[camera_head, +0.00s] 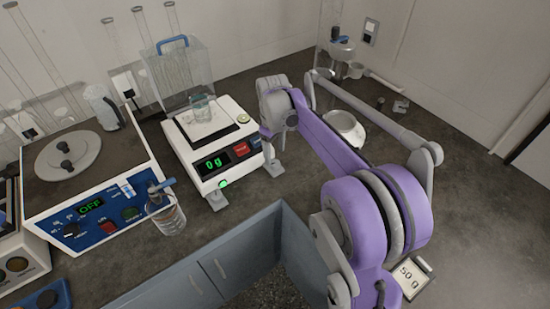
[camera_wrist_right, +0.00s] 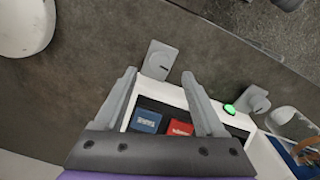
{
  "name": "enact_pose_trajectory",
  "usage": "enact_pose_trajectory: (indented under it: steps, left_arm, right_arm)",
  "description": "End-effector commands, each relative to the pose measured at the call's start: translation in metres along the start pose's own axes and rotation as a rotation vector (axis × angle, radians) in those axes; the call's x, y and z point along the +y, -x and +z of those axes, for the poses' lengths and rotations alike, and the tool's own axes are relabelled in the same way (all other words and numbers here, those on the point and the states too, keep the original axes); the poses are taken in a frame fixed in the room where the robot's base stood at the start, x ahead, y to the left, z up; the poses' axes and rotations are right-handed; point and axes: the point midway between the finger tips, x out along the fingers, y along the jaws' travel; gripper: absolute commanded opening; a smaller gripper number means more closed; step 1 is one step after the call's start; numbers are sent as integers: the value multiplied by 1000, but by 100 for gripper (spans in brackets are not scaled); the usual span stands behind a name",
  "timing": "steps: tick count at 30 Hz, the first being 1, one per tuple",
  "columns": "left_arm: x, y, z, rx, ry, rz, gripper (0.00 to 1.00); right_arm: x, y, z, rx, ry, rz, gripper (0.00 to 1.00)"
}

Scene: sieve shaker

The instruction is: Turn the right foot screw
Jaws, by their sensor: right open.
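The white balance (camera_head: 213,150) stands on the bench, its green display reading 0 g. Its right foot screw (camera_head: 273,168) is a grey foot sticking out at the front right corner. In the right wrist view the foot (camera_wrist_right: 159,60) lies between and just beyond the tips of my right gripper (camera_wrist_right: 160,76), which is open and empty. No contact with the foot is visible. My right gripper (camera_head: 269,134) is partly hidden by its own arm in the head view. The left foot screw (camera_head: 216,200) is at the front left corner, near a green level indicator (camera_head: 223,183). My left gripper is out of view.
A glass beaker (camera_head: 201,106) stands on the balance pan. A stirring plate device (camera_head: 90,190) reading OFF and a beaker (camera_head: 168,216) stand to the left. A clear box (camera_head: 178,72) is behind. A white round dish (camera_head: 345,127) is at right. Bare bench lies in front.

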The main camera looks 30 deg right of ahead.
Motion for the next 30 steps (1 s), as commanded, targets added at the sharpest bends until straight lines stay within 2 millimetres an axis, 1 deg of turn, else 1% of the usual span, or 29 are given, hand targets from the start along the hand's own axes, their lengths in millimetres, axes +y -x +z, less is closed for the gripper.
enact_pose_trajectory:
  steps: [1,3,6,10,15,30]
  left_arm:
    - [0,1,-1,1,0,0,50]
    - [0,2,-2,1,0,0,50]
    - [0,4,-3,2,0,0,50]
    - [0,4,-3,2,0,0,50]
    - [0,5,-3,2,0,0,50]
    - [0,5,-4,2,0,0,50]
  right_arm:
    - [0,12,0,0,0,0,72]
    - [0,26,0,0,0,0,72]
    - [0,43,0,0,0,0,72]
    - [0,57,0,0,0,0,72]
    - [0,63,0,0,0,0,72]
    - [-2,63,1,2,-1,1,72]
